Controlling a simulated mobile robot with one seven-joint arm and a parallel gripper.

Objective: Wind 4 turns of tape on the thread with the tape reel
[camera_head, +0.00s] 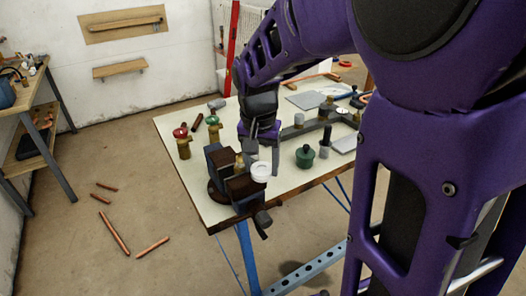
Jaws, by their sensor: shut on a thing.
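A white tape reel (260,173) is at the vise near the table's front left corner. A small brass threaded fitting (239,162) stands up between the jaws of the dark vise (243,187), just left of the reel. My gripper (252,152) points down from above, behind the reel and fitting. Its grey fingers are shut, and the reel is at their lower end. The contact between fingers and reel is too small to see clearly. Any tape on the thread is too small to make out.
Valves with red (181,133) and green (212,121) handwheels stand left of my gripper. A dark green container (305,156) and grey fittings stand to the right. Copper pipes (114,232) lie on the floor. My purple arm covers the right side.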

